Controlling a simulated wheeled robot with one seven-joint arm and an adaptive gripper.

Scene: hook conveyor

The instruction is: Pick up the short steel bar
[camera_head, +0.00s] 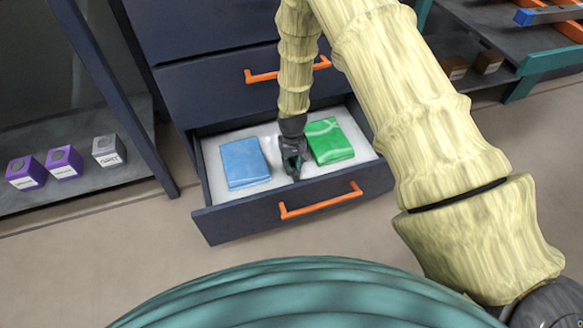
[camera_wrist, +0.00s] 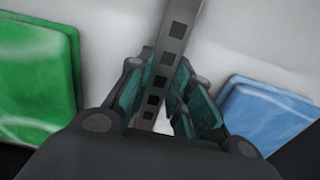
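The short steel bar (camera_wrist: 174,32) is a grey strip with a row of dark square holes. In the wrist view it runs up between the two fingers of my gripper (camera_wrist: 160,92). The teal finger pads lie close along both sides of the bar and appear to be shut on it. In the head view my gripper (camera_head: 293,168) points down into the open drawer (camera_head: 225,222), between a blue packet and a green packet. The bar is hidden by the gripper there. I cannot tell whether the bar touches the drawer floor.
The blue packet (camera_head: 244,163) lies left of my gripper and the green packet (camera_head: 328,141) right of it, in the head view. The drawer front has an orange handle (camera_head: 321,201). A shelf at left holds two purple boxes (camera_head: 64,162) and a grey box (camera_head: 108,151).

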